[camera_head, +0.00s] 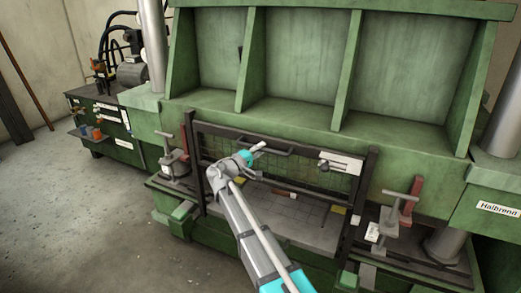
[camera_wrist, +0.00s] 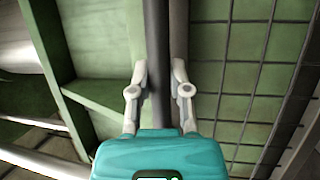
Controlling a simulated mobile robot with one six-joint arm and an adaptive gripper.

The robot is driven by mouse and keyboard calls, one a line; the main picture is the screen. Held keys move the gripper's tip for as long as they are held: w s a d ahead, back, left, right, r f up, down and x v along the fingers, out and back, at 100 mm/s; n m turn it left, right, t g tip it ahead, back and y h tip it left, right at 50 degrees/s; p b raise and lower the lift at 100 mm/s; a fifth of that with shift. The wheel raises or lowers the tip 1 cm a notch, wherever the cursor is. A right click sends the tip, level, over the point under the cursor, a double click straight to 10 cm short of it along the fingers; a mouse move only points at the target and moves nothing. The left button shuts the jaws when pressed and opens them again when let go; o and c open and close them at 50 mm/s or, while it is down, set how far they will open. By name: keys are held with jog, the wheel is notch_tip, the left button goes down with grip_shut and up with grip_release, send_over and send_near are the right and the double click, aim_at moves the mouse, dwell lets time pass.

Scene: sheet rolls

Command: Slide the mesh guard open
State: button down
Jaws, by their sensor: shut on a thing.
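The mesh guard (camera_head: 312,178) is a dark-framed wire panel across the front opening of the green press. It stands upright, with its lower edge above the grey press bed. A dark horizontal handle (camera_head: 282,152) runs along its upper part. My gripper (camera_head: 262,146) is at the handle, coming from the front. In the wrist view, the two pale fingers of my gripper (camera_wrist: 159,72) are on either side of the dark handle bar (camera_wrist: 156,50) and shut on it. Green mesh squares show to the right of the bar. My arm hides part of the guard's lower left.
A pale latch-like fitting (camera_head: 340,163) sits at the guard's upper right. Clamps (camera_head: 390,222) stand on the ledges at both sides of the opening. A dark bench (camera_head: 98,115) with tools is at the left. The concrete floor (camera_head: 70,190) at the left is clear.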

jog(key=c, duration=0.6)
grip_release()
jog(key=shift+f, duration=0.2)
notch_tip(320, 180, down, 24)
jog(key=b, duration=2.5)
jog(key=b+v, duration=0.2)
jog(key=v, duration=1.2)
jog(key=s+d+r+m+g+y+p, duration=0.1)
jog(key=s+d+r+g+y+p, duration=0.1)
jog(key=d+p, duration=0.6)
jog(key=s+d+r+m+g+y+p, duration=0.2)
jog(key=s+d+r+g+p, duration=0.1)
jog(key=d+p, duration=0.6)
jog(key=s+d+r+m+g+y+p, duration=0.2)
jog(key=s+d+r+g+p, duration=0.1)
jog(key=d+g+p, duration=0.3)
jog(key=shift+d+r+p, duration=0.3)
jog(key=shift+d+p, duration=0.4)
jog(key=shift+d, duration=0.35)
jog(key=shift+d+r+p, duration=0.25)
jog(key=shift+d+p, duration=0.45)
jog(key=shift+d, duration=0.35)
